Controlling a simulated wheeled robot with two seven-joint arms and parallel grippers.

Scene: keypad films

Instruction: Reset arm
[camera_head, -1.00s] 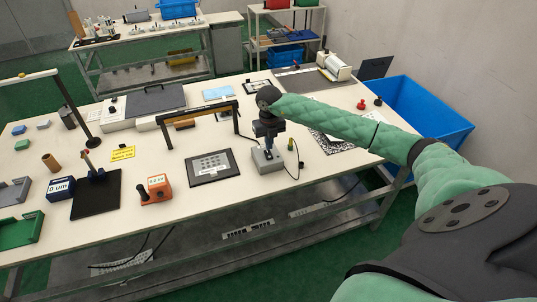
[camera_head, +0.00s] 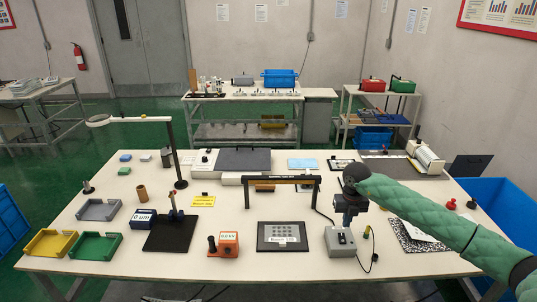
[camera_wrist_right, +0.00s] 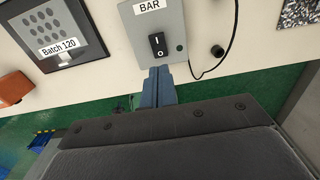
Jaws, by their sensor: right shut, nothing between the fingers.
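My right arm, in a green padded sleeve, comes in from the right in the head view. My right gripper (camera_head: 346,220) points down just above and behind the grey switch box (camera_head: 340,241). In the right wrist view its blue-grey fingers (camera_wrist_right: 158,74) are closed together and empty, at the box's edge. There the grey box (camera_wrist_right: 154,30) shows a black rocker switch (camera_wrist_right: 158,45) and a "BAR" label. I cannot tell whether the fingertips touch the box. My left gripper is not in view.
A black framed keypad panel (camera_head: 282,237) labelled "Batch 120" lies left of the box. An orange device (camera_head: 229,245) is further left. A cable (camera_head: 373,250) lies right of the box. A blue bin (camera_head: 497,200) stands right of the table.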

